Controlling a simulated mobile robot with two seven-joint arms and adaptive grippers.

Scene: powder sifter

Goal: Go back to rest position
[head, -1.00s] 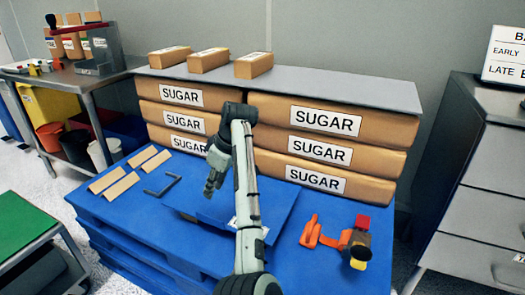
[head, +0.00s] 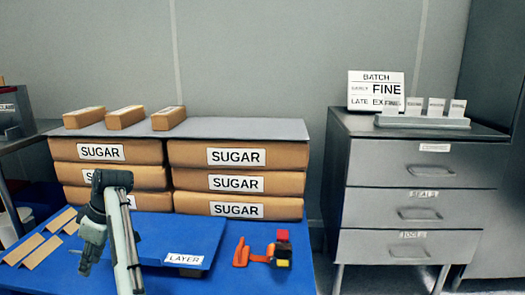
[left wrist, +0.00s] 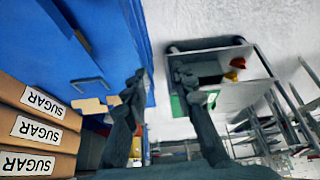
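My left gripper (head: 90,258) hangs pointing down at the left of the head view, in front of the stacked sugar sacks (head: 236,182) and over the blue pallet's (head: 222,279) left part. In the left wrist view its two fingers (left wrist: 160,78) stand apart with nothing between them, so it is open and empty. My right gripper is in neither view.
A blue sheet marked LAYER (head: 185,258), tan strips (head: 40,253) and an orange tape dispenser (head: 262,254) lie on the pallet. Small brown packs (head: 126,119) stand on the grey board (head: 255,129). A grey drawer cabinet (head: 415,185) stands at the right.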

